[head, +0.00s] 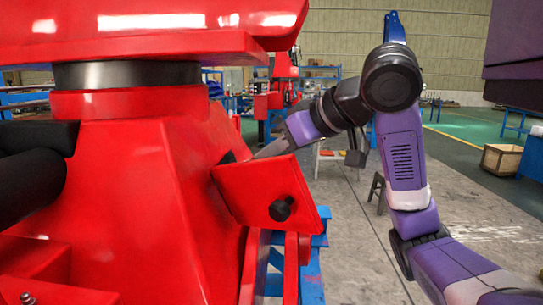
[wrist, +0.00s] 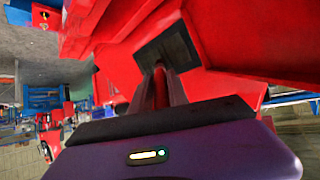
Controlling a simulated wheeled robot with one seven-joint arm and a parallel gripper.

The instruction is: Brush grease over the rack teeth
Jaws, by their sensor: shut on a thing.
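My gripper (wrist: 160,85) is at the dark rectangular opening (wrist: 178,45) in the red crane housing, as the wrist view shows. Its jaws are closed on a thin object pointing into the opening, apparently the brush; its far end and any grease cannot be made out. In the head view my purple arm reaches in from the right, and the gripper's front is partly hidden behind a tilted red cover (head: 245,185) with a black knob. The rack teeth cannot be made out in either view.
The red crane body (head: 140,165) fills the left of the head view, with an overhanging red upper part (head: 150,30). Blue stand parts (head: 310,270) are below the cover. A wooden crate (head: 503,160) stands far right. Grey floor is open right of the crane.

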